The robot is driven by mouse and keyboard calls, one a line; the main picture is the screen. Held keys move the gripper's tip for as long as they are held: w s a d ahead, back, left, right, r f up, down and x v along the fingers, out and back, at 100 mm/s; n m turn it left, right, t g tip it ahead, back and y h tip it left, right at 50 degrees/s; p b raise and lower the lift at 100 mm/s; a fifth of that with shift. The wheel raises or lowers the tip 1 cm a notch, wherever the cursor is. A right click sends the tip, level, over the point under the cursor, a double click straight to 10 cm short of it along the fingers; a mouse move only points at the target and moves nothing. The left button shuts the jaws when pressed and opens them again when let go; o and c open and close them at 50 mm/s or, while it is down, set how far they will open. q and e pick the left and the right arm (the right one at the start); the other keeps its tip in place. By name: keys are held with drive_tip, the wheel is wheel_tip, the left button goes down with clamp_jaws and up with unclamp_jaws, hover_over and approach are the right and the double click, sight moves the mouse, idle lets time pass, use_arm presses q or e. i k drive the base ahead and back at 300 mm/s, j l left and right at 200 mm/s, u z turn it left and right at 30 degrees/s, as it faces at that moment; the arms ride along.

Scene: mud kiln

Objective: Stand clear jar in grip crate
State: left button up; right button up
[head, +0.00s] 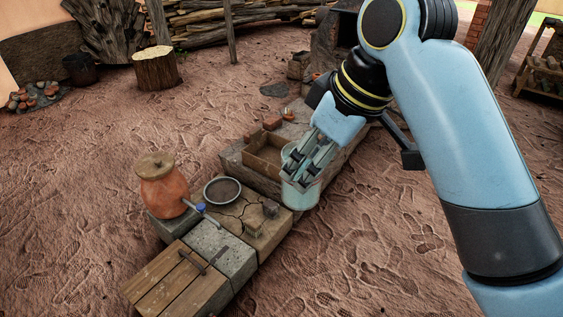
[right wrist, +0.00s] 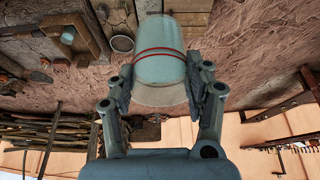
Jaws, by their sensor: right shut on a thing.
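My right gripper (head: 303,170) is shut on the clear jar (head: 300,195), with its fingers on both sides of it. The jar is pale, see-through and greenish. In the right wrist view the jar (right wrist: 160,50) shows a red band around it, between my fingertips (right wrist: 156,82). In the head view the jar shows at the right front of the brown open crate (head: 263,158), which sits on the low stone bench. My gripper and the jar hide part of the crate. I cannot tell the jar's height above the ground. My left gripper is not in view.
An orange lidded pot (head: 164,187) with a tap stands left of a round dark basin (head: 222,190). A wooden-topped bench (head: 175,278) is in front. Muddy ground right of the benches is clear.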

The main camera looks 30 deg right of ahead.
sight(270, 160)
drive_tip(key=i+l+u, duration=0.1)
drive_tip(key=l, duration=0.3)
drive_tip(key=i+l+u, duration=0.1)
drive_tip(key=l, duration=0.3)
drive_tip(key=i+l+u, duration=0.1)
drive_tip(key=l, duration=0.35)
drive_tip(key=i+l+u, duration=0.15)
drive_tip(key=l, duration=0.25)
drive_tip(key=i+l+u, duration=0.2)
drive_tip(key=i+l, duration=0.55)
drive_tip(key=i, duration=0.05)
